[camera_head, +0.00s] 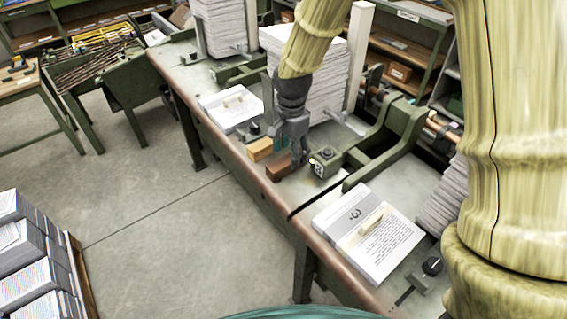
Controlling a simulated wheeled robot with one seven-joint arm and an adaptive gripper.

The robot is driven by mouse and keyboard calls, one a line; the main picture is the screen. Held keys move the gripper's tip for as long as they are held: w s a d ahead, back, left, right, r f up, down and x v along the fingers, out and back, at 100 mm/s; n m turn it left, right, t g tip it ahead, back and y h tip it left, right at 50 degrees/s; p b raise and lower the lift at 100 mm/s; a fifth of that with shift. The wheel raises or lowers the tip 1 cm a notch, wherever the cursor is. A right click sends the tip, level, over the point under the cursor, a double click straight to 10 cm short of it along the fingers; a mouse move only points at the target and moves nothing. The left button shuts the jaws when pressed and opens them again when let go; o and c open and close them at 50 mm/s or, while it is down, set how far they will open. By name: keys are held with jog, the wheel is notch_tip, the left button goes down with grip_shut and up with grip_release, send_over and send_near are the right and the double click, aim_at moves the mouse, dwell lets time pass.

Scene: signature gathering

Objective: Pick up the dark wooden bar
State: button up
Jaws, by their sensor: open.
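The dark wooden bar (278,167) is a small reddish-brown block lying on the green-grey workbench, near its front edge. A lighter tan wooden block (260,149) lies just behind and to the left of it. My gripper (294,163) points down with open jaws right above or beside the dark bar. Its fingers partly overlap the bar's far side, and I cannot tell whether they touch it or straddle it.
The workbench (226,153) has a brown front edge. A tall paper stack (325,75) stands behind my gripper. A green metal frame (385,140) is close on the right.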

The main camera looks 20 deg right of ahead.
aim_at(287, 161)
jog(key=w+f, duration=0.1)
jog(key=w+f+p, duration=0.1)
jog(key=w+f, duration=0.1)
jog(key=f, duration=0.1)
jog(key=shift+w+a+p, duration=0.3)
jog(key=shift+s+f+p, duration=0.35)
jog(key=shift+f+p, duration=0.1)
jog(key=shift+f, duration=0.2)
jog(key=shift+s+d+f, duration=0.1)
jog(key=shift+s+f, duration=0.05)
jog(key=shift+s, duration=0.35)
jog(key=shift+s+d+f, duration=0.1)
jog(key=shift+s+f, duration=0.05)
jog(key=shift+s, duration=0.3)
jog(key=shift+w+f, duration=0.6)
jog(key=shift+w, duration=0.15)
jog(key=shift+w+a, duration=0.1)
jog(key=shift+w, duration=0.05)
jog(key=shift+s+a+r, duration=0.1)
jog(key=shift+s+r, duration=0.1)
jog(key=shift+s, duration=0.15)
jog(key=c, duration=0.6)
jog(key=shift+s+r, duration=0.1)
jog(key=shift+c, duration=2.5)
